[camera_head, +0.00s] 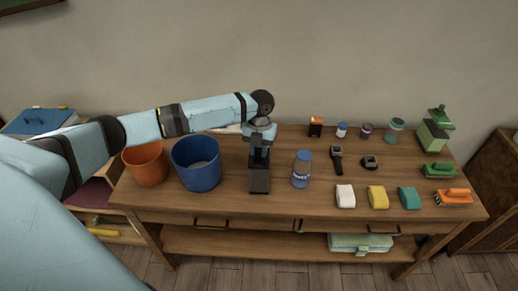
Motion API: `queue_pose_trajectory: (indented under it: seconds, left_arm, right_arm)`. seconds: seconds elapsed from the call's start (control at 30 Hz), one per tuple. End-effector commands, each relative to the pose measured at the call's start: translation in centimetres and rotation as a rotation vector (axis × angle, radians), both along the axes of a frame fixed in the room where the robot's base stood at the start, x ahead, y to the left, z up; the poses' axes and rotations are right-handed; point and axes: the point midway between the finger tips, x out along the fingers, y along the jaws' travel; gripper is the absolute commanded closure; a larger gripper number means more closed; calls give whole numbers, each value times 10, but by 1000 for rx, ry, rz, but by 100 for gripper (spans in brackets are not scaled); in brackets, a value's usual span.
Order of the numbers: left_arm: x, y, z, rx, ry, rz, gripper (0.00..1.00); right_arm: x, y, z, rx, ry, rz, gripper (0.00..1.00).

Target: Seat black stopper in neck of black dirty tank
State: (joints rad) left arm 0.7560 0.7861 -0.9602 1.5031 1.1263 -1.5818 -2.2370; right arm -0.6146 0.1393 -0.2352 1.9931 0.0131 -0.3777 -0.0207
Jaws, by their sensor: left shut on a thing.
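My left gripper (260,147) reaches in from the left and points down directly above the tank. It is shut on a small dark piece, which looks like the black stopper (260,154), at the top of the tank. The fingers and the dark colours hide the neck, so I cannot tell whether the stopper is inside it, touching it or just above it. My right gripper is not in view.
An orange bucket (146,166) and a blue bucket (196,165) stand left of the tank. A blue-capped bottle (301,170) stands close on its right. Sponges, brushes, small jars and a green bottle (433,136) fill the table's right side. The table front before the tank is clear.

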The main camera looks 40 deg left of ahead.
Motion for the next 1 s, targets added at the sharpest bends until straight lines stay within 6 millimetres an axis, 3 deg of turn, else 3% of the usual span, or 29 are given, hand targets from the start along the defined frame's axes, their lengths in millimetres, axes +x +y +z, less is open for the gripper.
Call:
queue_pose_trajectory:
  seconds: [0.07,0.1,0.2,0.57,0.67,1.0]
  left_arm:
    - [0,0,-3,0,1,0,96]
    - [0,0,-3,0,1,0,70]
    - [0,0,-3,0,1,0,49]
    - [1,0,4,0,-2,0,49]
    - [3,1,17,0,-3,1,49]
    - [11,4,88,0,-3,1,49]
  right_arm:
    - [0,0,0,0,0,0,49]
    - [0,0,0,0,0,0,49]
    - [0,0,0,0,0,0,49]
    - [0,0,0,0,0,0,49]
    - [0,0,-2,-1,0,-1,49]
    - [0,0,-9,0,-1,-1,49]
